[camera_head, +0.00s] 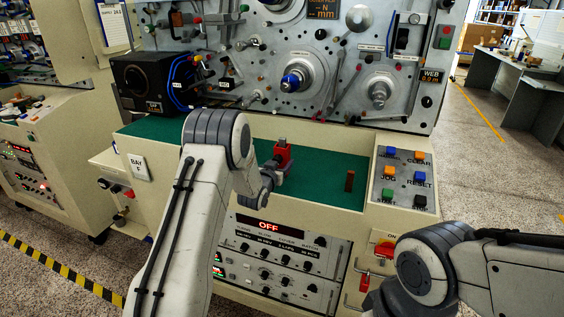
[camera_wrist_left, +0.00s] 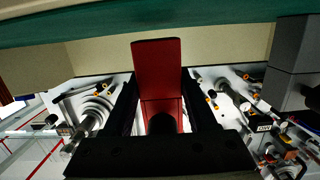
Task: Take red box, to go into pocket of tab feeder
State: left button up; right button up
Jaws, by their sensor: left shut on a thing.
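A red box (camera_head: 283,152) is held upright over the green worktop by my left gripper (camera_head: 274,170). In the left wrist view the red box (camera_wrist_left: 158,65) stands between the two dark fingers (camera_wrist_left: 160,105), which are shut on it. Its lower part there is partly covered by a dark round part of the gripper. I cannot tell which part of the machine is the tab feeder, and I make out no pocket. My right arm comes in at the lower right of the head view; its gripper is not visible.
The green worktop (camera_head: 320,188) is mostly clear, with a small brown block (camera_head: 349,181) at its right. Behind stands a panel with spindles (camera_head: 378,91) and a black box (camera_head: 143,84). A button panel (camera_head: 404,180) is at the right, and a red switch (camera_head: 385,249) below.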

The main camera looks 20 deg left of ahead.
pick_arm(q)
jog(key=shift+r+p, duration=0.55)
jog(key=shift+r, duration=0.8)
jog(key=s+b, duration=0.2)
jog(key=s, duration=1)
jog(key=shift+a, duration=0.25)
